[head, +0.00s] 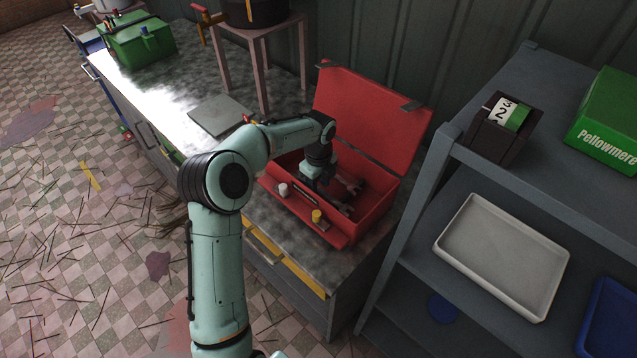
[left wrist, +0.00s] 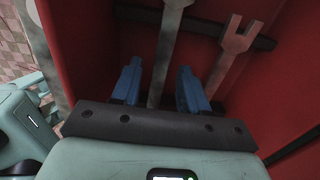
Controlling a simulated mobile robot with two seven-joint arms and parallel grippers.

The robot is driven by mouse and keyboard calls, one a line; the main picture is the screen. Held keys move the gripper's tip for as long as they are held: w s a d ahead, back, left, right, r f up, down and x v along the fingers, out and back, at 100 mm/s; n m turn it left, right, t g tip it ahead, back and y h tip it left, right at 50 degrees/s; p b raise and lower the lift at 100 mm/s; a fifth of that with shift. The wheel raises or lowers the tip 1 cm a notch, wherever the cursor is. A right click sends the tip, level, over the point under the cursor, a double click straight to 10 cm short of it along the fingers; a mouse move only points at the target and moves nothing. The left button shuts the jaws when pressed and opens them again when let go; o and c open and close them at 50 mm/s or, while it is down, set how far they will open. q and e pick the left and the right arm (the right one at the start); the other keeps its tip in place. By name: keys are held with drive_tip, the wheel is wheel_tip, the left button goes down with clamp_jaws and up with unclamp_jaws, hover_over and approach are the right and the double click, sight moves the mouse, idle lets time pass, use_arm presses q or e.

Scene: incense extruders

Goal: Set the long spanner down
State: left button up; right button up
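The open red toolbox (head: 372,120) stands on the bench, lid raised at the back. My left gripper (head: 318,182) reaches down into it. In the left wrist view, the left gripper (left wrist: 160,88) has its blue fingers apart. A grey spanner (left wrist: 167,45) lies between them, with a visible gap to each finger, its upper end cut off by the frame. A second grey spanner (left wrist: 234,48), with an open jaw, lies to the right, outside the fingers. I cannot tell which spanner is the long one. My right gripper is not in view.
A dark bar (left wrist: 208,30) crosses the box interior behind the spanners. White (head: 283,188) and yellow (head: 317,215) capped items sit at the box's front. A grey shelf unit with a pale tray (head: 480,262) stands close on the right. A flat grey plate (head: 220,114) lies on the bench.

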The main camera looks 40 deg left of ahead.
sight(319, 189)
use_arm(q)
wheel_tip(319, 189, up, 12)
drive_tip(key=p, duration=0.1)
drive_tip(key=shift+r+p, duration=0.2)
drive_tip(key=shift+p, duration=0.15)
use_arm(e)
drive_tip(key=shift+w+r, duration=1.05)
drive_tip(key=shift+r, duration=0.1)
